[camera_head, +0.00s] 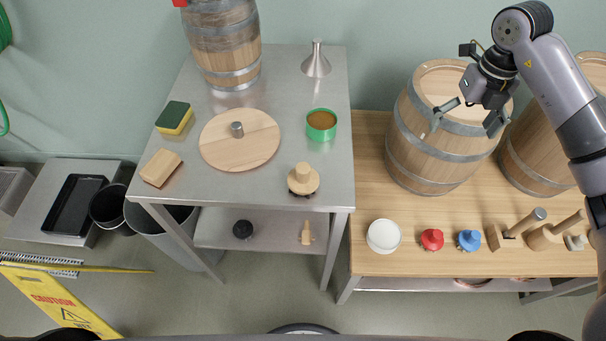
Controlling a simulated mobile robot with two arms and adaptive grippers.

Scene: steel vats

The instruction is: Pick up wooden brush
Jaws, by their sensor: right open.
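A round wooden brush (303,180) with an upright knob stands on the steel table (255,185), near its front right corner. A dark fringe shows under its rim. A pale wooden block (161,167) lies at the table's front left; I cannot tell whether it has bristles. My right gripper (466,124) is open and empty, in front of or above the large barrel on the wooden bench, well right of the round brush. My left gripper is not in view.
The steel table also holds a sponge (174,117), a round wooden lid (239,140), a green-rimmed bowl (321,125), a funnel (316,60) and a barrel (222,40). The wooden bench (371,160) bears a large barrel (425,155), a white dish (384,236) and small tools.

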